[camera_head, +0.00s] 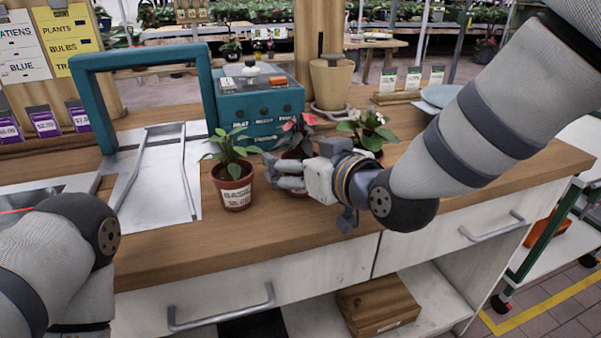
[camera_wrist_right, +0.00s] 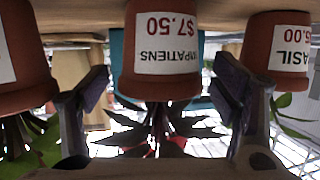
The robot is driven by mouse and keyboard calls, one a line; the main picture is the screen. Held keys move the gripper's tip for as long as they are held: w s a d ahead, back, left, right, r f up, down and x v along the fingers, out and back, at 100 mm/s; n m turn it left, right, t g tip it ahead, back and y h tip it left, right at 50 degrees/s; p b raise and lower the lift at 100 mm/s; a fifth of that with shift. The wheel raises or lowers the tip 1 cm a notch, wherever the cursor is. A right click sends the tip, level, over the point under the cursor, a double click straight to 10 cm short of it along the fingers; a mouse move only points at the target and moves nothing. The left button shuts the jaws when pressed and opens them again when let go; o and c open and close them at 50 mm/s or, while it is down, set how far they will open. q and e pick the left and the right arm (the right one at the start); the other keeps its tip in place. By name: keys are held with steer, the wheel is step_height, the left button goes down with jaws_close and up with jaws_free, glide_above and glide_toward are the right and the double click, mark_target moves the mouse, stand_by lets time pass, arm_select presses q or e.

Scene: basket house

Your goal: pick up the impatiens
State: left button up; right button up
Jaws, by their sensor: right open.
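The impatiens, a plant with red-pink flowers and dark leaves in a terracotta pot, stands on the wooden counter (camera_head: 270,230). In the head view its leaves and flowers (camera_head: 301,130) show above my right gripper (camera_head: 280,171), which hides most of the pot. The right wrist view is upside down; there the impatiens pot (camera_wrist_right: 163,50), with its white "IMPATIENS $7.50" label, is centred between the open fingers (camera_wrist_right: 158,92).
The basil pot (camera_head: 234,187) stands close on the left of the impatiens. A white-flowered plant (camera_head: 371,129) stands close on its right. Behind are a teal register-like box (camera_head: 256,104) and a tan pot (camera_head: 331,82). A teal-handled tray (camera_head: 155,185) lies left.

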steer(key=shift+r, duration=0.1)
steer(key=c, duration=1.4)
